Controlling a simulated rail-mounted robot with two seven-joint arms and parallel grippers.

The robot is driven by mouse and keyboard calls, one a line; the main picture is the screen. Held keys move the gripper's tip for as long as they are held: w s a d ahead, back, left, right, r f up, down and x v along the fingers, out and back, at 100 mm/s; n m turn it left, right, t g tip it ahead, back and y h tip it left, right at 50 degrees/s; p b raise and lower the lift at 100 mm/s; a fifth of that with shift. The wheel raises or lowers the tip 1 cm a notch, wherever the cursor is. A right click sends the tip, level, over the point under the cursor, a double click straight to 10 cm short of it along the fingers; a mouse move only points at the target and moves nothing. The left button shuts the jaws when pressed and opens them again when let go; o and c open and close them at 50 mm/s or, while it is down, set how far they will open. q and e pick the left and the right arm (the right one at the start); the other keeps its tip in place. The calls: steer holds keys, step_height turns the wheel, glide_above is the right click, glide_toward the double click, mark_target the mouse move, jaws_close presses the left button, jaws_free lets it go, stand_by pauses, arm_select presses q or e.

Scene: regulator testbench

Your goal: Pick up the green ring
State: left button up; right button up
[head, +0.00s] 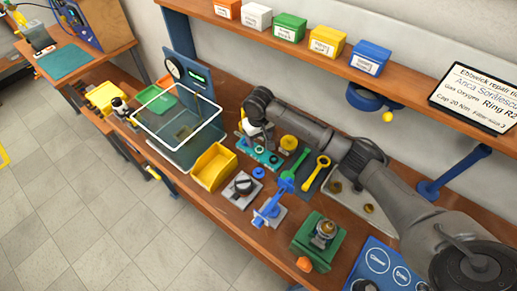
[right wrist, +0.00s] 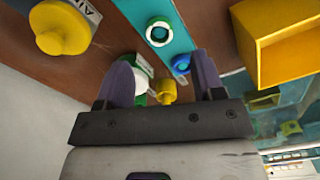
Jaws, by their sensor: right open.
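A white and green part and a small yellow part (right wrist: 167,91) show between the fingers. In the head view my right gripper (head: 252,134) is over the teal strip (head: 268,158) and partly hidden by my arm. I cannot pick out the green ring there.
A yellow bin (head: 214,167) stands left of the strip. A clear tray (head: 185,135) is farther left. Green and yellow wrenches (head: 316,174) lie right of the strip. A blue fixture (head: 270,207) and a green block (head: 317,240) stand toward the front. A shelf with small boxes is above.

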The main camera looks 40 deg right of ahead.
mark_target(259, 150)
steer(key=shift+s+f, duration=0.3)
steer(key=shift+f, duration=0.1)
steer(key=shift+f+p, duration=0.45)
steer(key=shift+f, duration=2)
steer(key=shift+c, duration=0.3)
steer(key=c, duration=0.9)
